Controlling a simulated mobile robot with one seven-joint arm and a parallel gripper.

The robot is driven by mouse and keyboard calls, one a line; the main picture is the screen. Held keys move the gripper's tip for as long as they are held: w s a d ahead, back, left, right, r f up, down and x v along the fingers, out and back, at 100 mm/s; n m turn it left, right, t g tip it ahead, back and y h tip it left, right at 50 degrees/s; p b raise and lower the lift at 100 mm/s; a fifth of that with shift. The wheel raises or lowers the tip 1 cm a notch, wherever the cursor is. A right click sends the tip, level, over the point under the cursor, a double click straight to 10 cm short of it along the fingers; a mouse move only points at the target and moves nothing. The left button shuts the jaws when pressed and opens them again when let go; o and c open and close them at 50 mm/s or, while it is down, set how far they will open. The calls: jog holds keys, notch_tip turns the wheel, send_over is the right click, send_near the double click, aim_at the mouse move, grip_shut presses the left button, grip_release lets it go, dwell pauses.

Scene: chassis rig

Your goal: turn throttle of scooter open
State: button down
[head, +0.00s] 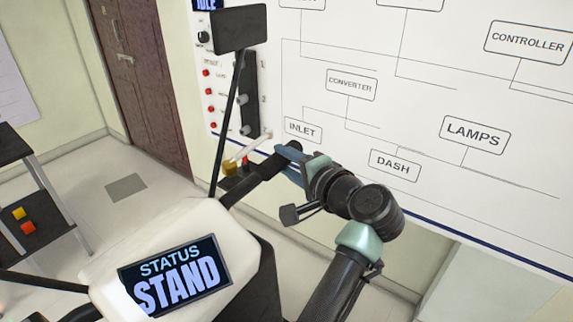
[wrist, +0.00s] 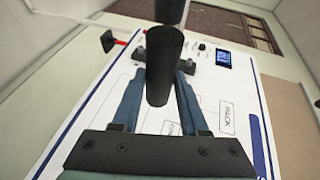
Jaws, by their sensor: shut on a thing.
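The scooter's white front (head: 192,232) fills the lower left of the head view, with a dash screen (head: 176,275) reading "STATUS STAND". Its black throttle grip (head: 262,170) sticks out to the upper right, and in the wrist view it is a dark cylinder (wrist: 164,68) between the fingers. My gripper (head: 288,152) is shut on the grip near its outer end. Its blue fingers lie on either side of the grip in the wrist view (wrist: 164,76).
A mirror (head: 238,28) on a thin stalk rises beside the grip. A wall board (head: 400,60) with labelled boxes and a column of switches (head: 245,95) stands close behind. A dark shelf (head: 35,190) with small blocks is at left. Open floor lies between shelf and scooter.

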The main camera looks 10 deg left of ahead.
jog(key=shift+c, duration=2.2)
grip_release()
jog(key=b+v, duration=0.3)
jog(key=v, duration=1)
jog(key=shift+f, duration=0.1)
jog(key=d+r+n+t+h, duration=0.2)
jog(key=r+t+h, duration=0.2)
jog(key=r, duration=0.3)
jog(key=d+r+n+t+h, duration=0.1)
jog(key=d+r+t+h, duration=0.2)
jog(key=r+t, duration=0.35)
jog(key=s+a+r+n+t+h, duration=0.2)
jog(key=s+r+n+t, duration=0.3)
jog(key=s+r, duration=1)
jog(key=shift+s+r+t+h, duration=0.3)
jog(key=shift+r+t+h, duration=0.25)
jog(key=shift+r+h, duration=0.3)
